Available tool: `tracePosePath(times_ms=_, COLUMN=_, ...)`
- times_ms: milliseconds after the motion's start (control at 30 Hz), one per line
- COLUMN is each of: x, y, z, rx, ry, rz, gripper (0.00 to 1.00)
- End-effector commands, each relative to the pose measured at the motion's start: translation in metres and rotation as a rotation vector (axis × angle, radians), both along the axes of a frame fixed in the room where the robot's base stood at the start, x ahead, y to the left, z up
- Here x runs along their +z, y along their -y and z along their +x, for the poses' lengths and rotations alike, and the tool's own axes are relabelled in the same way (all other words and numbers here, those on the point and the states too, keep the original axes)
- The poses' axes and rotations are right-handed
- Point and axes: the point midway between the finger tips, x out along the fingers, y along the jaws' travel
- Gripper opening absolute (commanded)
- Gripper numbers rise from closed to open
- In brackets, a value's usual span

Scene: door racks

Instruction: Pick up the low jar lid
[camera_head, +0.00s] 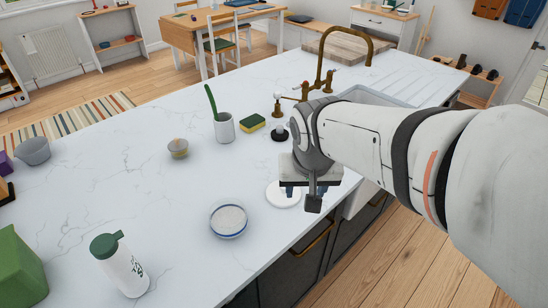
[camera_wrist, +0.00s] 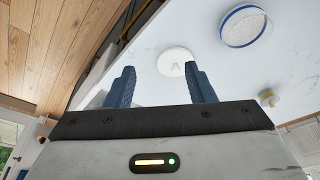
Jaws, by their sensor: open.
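The low jar lid is a flat white disc (camera_head: 283,194) lying on the white worktop, close to the front edge, partly hidden behind my gripper in the head view. In the wrist view the lid (camera_wrist: 174,61) lies beyond the fingertips, slightly right of the middle between them, with a faint mark on its top. My gripper (camera_head: 300,190) is above the worktop beside the lid. In the wrist view its two blue fingers (camera_wrist: 160,72) stand apart with nothing between them.
A blue-rimmed glass bowl (camera_head: 228,220) of white contents stands left of the lid. A small bowl (camera_head: 178,148), a white cup (camera_head: 224,128), a sponge (camera_head: 252,123) and a brass tap (camera_head: 325,75) stand behind. A white bottle (camera_head: 120,265) is front left. The worktop between them is mostly clear.

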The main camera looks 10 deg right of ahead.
Motion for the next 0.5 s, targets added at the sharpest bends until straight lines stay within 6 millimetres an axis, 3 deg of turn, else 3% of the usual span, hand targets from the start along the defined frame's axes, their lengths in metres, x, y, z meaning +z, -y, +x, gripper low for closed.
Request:
tracePosePath(times_ms=300, x=-0.049, y=0.000, z=0.104, rx=-0.253, ry=-0.019, rz=0.000, gripper=0.49)
tracePosePath(times_ms=500, x=-0.086, y=-0.005, z=0.149, rx=-0.368, ry=-0.014, rz=0.006, gripper=0.49)
